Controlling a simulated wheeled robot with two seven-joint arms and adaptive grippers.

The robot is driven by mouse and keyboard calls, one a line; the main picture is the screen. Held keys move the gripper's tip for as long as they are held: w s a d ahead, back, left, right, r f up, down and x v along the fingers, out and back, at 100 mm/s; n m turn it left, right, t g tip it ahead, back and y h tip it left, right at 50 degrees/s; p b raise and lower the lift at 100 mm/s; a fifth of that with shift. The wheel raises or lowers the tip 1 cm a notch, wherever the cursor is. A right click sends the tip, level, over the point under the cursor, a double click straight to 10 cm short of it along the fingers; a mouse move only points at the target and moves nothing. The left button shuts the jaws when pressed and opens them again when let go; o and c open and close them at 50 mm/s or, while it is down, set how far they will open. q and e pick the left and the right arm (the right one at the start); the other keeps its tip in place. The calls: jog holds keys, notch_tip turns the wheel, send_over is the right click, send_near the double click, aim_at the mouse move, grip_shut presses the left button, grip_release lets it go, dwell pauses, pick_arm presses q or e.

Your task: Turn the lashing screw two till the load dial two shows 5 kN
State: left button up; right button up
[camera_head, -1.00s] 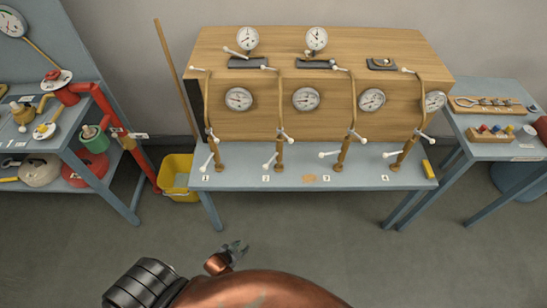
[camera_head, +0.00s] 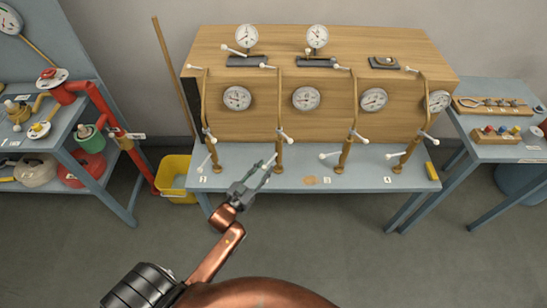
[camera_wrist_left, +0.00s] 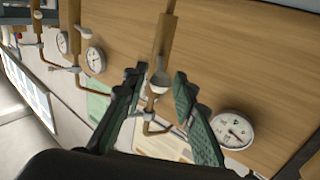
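Lashing screw two (camera_head: 279,150) is a brass upright, second from the left on the bench front, with white-tipped bars. My left gripper (camera_head: 262,172) is just in front of its lower part and hides some of it. In the left wrist view the two green-padded fingers (camera_wrist_left: 160,84) are apart, with a screw's lower end and white-tipped bar (camera_wrist_left: 152,112) between them; I cannot tell whether they touch. Load dial two (camera_head: 306,98) is the round white gauge right of that upright; its needle is too small to read. My right gripper is not in view.
Similar uprights stand at one (camera_head: 211,150), three (camera_head: 345,150) and four (camera_head: 408,150) on the blue-grey bench (camera_head: 235,183). The wooden panel (camera_head: 330,75) rises behind them. A yellow bucket (camera_head: 176,180) stands on the floor at left. The floor in front is clear.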

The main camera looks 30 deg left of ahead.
aim_at(277, 153)
pick_arm(q)
jog(key=w+b, duration=0.1)
jog(key=w, duration=0.6)
jog(key=shift+w+d, duration=0.15)
jog(key=shift+c, duration=0.6)
grip_shut()
